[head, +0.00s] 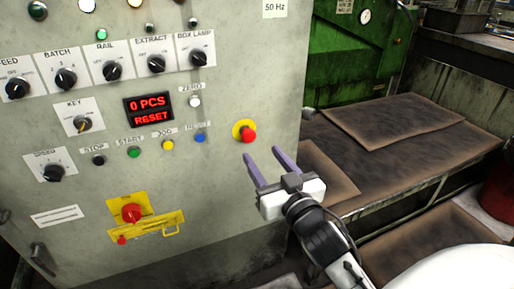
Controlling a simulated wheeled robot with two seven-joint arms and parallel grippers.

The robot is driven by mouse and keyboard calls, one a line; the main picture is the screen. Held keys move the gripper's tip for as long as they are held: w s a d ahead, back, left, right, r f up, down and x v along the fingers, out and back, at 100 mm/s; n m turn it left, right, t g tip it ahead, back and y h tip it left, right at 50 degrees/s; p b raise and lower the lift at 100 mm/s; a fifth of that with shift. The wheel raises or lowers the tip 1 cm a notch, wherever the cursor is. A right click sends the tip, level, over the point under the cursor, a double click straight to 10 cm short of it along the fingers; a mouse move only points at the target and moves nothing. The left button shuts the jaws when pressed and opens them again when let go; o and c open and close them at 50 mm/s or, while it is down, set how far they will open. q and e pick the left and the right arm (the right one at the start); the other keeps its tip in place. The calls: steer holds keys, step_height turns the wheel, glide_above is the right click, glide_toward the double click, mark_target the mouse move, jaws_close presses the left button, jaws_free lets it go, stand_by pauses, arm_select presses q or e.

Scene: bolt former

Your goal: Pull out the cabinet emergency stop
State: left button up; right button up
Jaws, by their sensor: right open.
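The cabinet emergency stop (248,133) is a red mushroom button on a round yellow backing, at the right side of the grey control cabinet's front (225,215). My right gripper (262,160) is below and slightly right of the button in the picture. Its two purple fingers are spread apart and point up and left, with nothing between them. The fingers appear apart from the button; the exact depth gap cannot be told. Whether the button is pressed in cannot be told. My left gripper is not in view.
A red rotary switch (132,213) on a yellow plate sits low on the cabinet. Small buttons, including a blue one (200,138), and a red display (149,109) are left of the emergency stop. A brown-topped bench (455,140) stands right, before a green machine (330,60).

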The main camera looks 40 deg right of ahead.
steer(key=shift+v, duration=1.6)
arm_select(q)
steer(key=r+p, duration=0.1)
steer(key=p, duration=0.1)
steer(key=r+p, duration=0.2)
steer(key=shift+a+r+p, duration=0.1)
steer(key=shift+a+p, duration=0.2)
arm_select(e)
steer(key=s+a+f+n+g+y, duration=0.1)
steer(key=s+a+f+g+y, duration=0.1)
steer(key=s+a+f, duration=0.3)
steer(key=s+a+f+n+g+y, duration=0.2)
steer(key=s+a+f+g, duration=0.2)
steer(key=f, duration=0.9)
steer(key=s+a+f+n+g+y, duration=0.2)
steer(key=s+a+f, duration=0.4)
steer(key=f, duration=0.3)
steer(key=shift+s+a+g+y, duration=0.3)
steer(key=shift+a+g+y, duration=0.15)
steer(key=shift+a, duration=0.45)
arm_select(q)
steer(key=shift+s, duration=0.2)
arm_select(e)
steer(key=shift+c, duration=0.4)
